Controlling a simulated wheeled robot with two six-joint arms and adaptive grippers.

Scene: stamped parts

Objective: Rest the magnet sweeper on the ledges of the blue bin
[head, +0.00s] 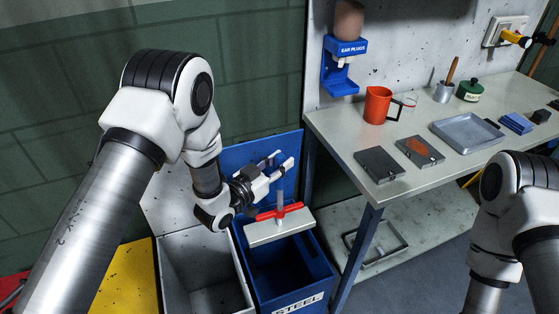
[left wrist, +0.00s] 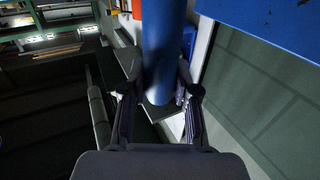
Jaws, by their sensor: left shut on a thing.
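The magnet sweeper has a pale flat head (head: 280,229), a red crosspiece and an upright shaft with a blue handle. My left gripper (head: 280,170) is shut on the handle in the head view. In the left wrist view the blue handle (left wrist: 165,50) stands between the two fingers. The sweeper is upright over the back part of the blue bin (head: 328,273), which is labelled STEEL. I cannot tell whether the head touches the bin; the ledges are largely hidden. My right arm shows at the right edge, but its gripper is out of view.
A grey-white bin (head: 168,275) stands left of the blue bin, and a blue panel (head: 232,157) rises behind. The workbench (head: 335,128) on the right holds a red jug (head: 377,105), a metal tray (head: 466,146) and dark plates. Its leg stands close to the blue bin.

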